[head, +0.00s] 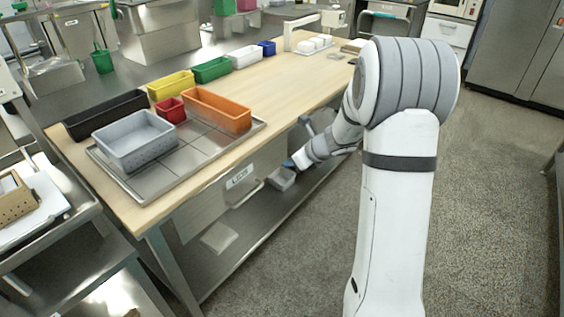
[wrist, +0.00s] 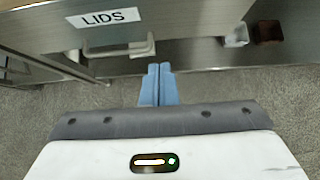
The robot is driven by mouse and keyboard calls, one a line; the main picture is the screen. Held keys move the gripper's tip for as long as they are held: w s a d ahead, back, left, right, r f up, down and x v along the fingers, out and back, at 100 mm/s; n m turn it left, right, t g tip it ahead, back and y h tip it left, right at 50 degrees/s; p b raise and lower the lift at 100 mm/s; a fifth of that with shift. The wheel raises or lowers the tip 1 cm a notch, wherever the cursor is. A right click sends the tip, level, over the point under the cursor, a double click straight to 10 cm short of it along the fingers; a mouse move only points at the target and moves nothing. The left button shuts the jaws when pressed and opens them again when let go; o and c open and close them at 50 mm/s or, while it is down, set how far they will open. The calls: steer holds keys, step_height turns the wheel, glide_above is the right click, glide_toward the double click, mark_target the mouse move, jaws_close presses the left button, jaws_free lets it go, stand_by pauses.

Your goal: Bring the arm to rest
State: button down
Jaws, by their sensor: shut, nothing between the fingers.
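My arm reaches down beside the front of the wooden-topped bench (head: 290,75). My gripper (wrist: 159,70) shows in the wrist view as two blue fingers pressed together, with nothing between them. It is in front of the drawer (wrist: 190,20) labelled LIDS, below and right of the drawer's handle (wrist: 118,50), and appears apart from it. In the head view the gripper (head: 290,163) is small and partly unclear near the drawer front. The LIDS label also shows in the head view (head: 239,177). The drawer looks shut.
A steel tray (head: 215,155) on the bench holds a grey bin (head: 135,142), a red bin (head: 170,109) and an orange bin (head: 217,108). A lower shelf (head: 222,262) runs under the bench and holds small items. The grey floor (head: 490,200) to the right is clear.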

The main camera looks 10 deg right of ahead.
steer(key=s+a+r+n+g+h+p, duration=0.1)
steer(key=s+a+r+n+g+p, duration=0.2)
steer(key=s+r+n, duration=0.45)
steer(key=s+a+r+n+p, duration=0.3)
steer(key=s+r+n+p, duration=0.1)
steer(key=s+r+n, duration=0.35)
steer(key=s+d+r+n+h+p, duration=0.2)
steer(key=s+r+n+p, duration=0.1)
steer(key=s+n, duration=0.3)
steer(key=s+d+r+n+g+h+p, duration=0.1)
steer(key=s+d+r+n+h+p, duration=0.1)
steer(key=s+r+n, duration=0.4)
steer(key=s+h+p, duration=0.1)
steer(key=s, duration=0.4)
steer(key=shift+d+n, duration=0.35)
steer(key=shift+n, duration=0.05)
steer(key=shift+s, duration=0.1)
